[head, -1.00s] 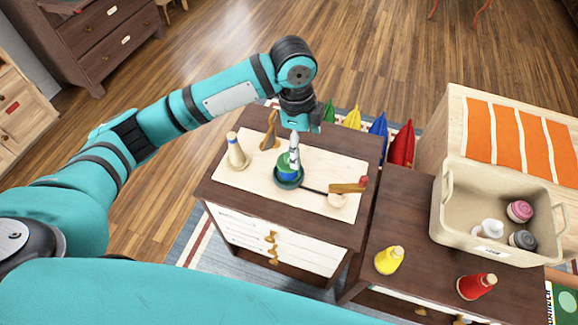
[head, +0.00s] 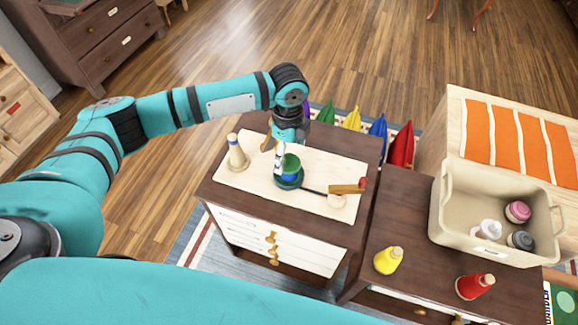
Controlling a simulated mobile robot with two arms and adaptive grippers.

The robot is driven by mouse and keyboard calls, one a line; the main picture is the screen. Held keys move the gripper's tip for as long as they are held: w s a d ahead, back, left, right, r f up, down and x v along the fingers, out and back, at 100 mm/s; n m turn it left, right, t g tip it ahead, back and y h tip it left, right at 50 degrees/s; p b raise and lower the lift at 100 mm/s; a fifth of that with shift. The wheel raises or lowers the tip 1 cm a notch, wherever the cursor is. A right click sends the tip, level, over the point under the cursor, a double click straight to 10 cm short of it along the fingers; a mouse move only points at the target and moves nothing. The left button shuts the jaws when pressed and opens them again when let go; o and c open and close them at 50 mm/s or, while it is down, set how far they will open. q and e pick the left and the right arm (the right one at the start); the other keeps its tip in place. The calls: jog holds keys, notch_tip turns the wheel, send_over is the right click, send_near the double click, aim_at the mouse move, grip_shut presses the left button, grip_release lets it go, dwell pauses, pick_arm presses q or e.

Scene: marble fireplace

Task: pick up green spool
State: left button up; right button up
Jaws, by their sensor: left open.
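My left gripper (head: 281,160) is open and points down just at the left side of the green spool. Its fingers partly overlap the spool in view, and I cannot tell if they touch it. My right gripper is not in view.
A cream cone-shaped spool (head: 237,153) stands at the board's left. A wooden-handled tool (head: 346,188) lies at its right. Yellow (head: 388,261) and red (head: 475,287) cones stand on the right cabinet beside a beige bin (head: 455,220) with several spools.

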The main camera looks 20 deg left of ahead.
aim_at(289, 165)
pick_arm(q)
jog(key=shift+s+d+f+p, duration=0.15)
jog(key=shift+f+p, duration=0.3)
jog(key=shift+f, duration=2.3)
jog(key=shift+c, duration=0.4)
jog(key=c, duration=1.3)
